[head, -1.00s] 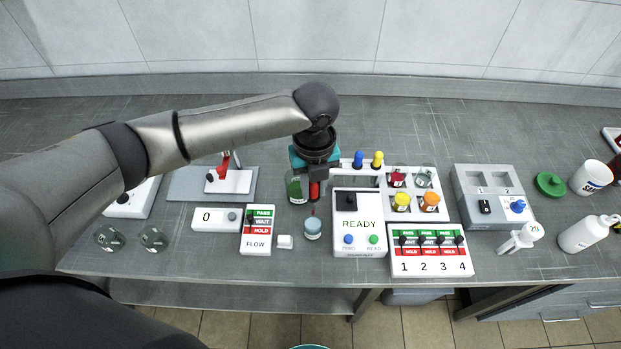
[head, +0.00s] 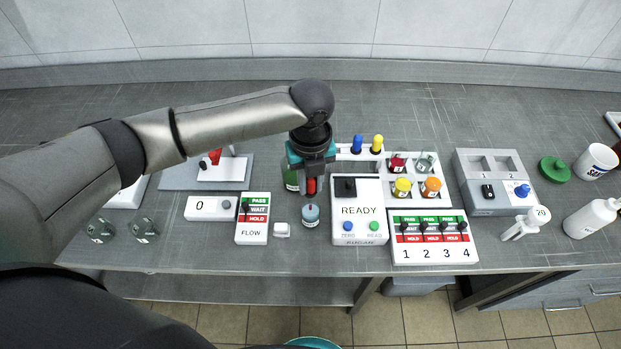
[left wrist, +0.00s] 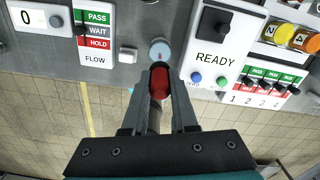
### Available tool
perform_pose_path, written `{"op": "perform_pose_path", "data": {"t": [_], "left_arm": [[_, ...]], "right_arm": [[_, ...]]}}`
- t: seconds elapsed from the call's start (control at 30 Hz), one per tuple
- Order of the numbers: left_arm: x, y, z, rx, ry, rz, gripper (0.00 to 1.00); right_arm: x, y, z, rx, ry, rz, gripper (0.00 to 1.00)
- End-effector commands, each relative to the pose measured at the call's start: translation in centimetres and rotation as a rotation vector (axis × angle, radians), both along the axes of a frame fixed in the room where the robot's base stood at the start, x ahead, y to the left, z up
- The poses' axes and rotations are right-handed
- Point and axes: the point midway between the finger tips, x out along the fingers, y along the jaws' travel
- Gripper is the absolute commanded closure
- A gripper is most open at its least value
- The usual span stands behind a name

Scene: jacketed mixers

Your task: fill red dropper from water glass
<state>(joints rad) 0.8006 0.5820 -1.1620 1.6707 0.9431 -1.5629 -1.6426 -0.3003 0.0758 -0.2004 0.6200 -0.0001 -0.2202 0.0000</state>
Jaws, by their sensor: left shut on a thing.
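My left gripper (head: 311,186) points down over the bench, left of the READY box. It is shut on the red dropper (head: 311,187), which also shows between the fingers in the left wrist view (left wrist: 159,84). The dropper's tip seems to be above a small glass with bluish contents (head: 311,214), which I take for the water glass. This glass also shows just past the fingertips in the left wrist view (left wrist: 159,50). I cannot tell whether the tip is inside the glass. My right gripper is not in view.
The READY box (head: 359,211) stands close right of the glass. The FLOW panel (head: 252,219) and a small white block (head: 282,230) are at its left. A dark green bottle (head: 291,179) stands behind. Blue (head: 357,144) and yellow (head: 377,144) droppers stand in a rack.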

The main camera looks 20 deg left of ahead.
Motion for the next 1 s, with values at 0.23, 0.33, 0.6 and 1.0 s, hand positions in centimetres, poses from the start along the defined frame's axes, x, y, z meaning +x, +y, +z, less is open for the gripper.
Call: {"op": "perform_pose_path", "data": {"t": [0.23,0.33,0.6,1.0], "left_arm": [[0.0,0.0,-1.4,0.0,0.001,0.0,1.0],[-0.1,0.0,-1.9,0.0,0.002,0.0,1.0],[-0.1,0.0,-3.3,0.0,0.002,-0.001,1.0],[0.0,-0.1,-4.9,-0.001,0.001,-0.001,1.0]], "right_arm": [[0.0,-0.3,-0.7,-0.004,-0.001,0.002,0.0],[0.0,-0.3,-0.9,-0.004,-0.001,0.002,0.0],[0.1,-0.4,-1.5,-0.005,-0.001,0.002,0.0],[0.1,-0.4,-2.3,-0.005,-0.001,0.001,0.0]]}}
